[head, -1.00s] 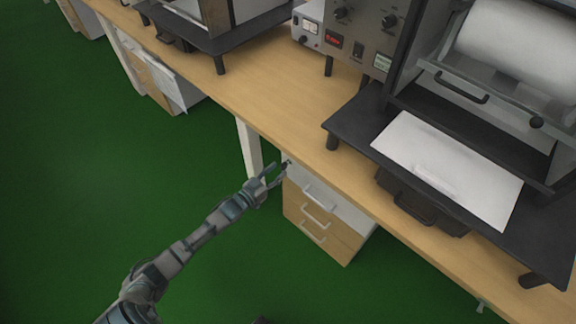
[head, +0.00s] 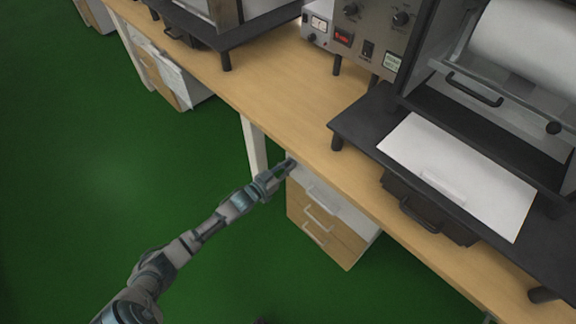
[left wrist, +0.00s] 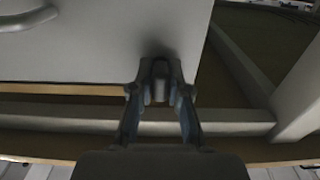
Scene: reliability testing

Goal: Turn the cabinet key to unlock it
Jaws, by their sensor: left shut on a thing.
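The cabinet (head: 325,222) is a small drawer unit under the wooden bench, with a white top front, wooden lower fronts and pale handles. My left gripper (head: 285,168) is at the upper left corner of its front in the head view. In the left wrist view my left gripper (left wrist: 160,88) has its fingertips together on a small dark key (left wrist: 160,70) close to the white cabinet front (left wrist: 75,50). The fingers largely hide the key, and I cannot tell how far it is turned. My right gripper is not in view.
The wooden bench top (head: 290,105) overhangs the cabinet. A white bench leg (head: 254,145) stands just left of it. A black stand (head: 365,125) with a machine and a white sheet (head: 460,180) is on the bench. The green floor (head: 90,170) at left is clear.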

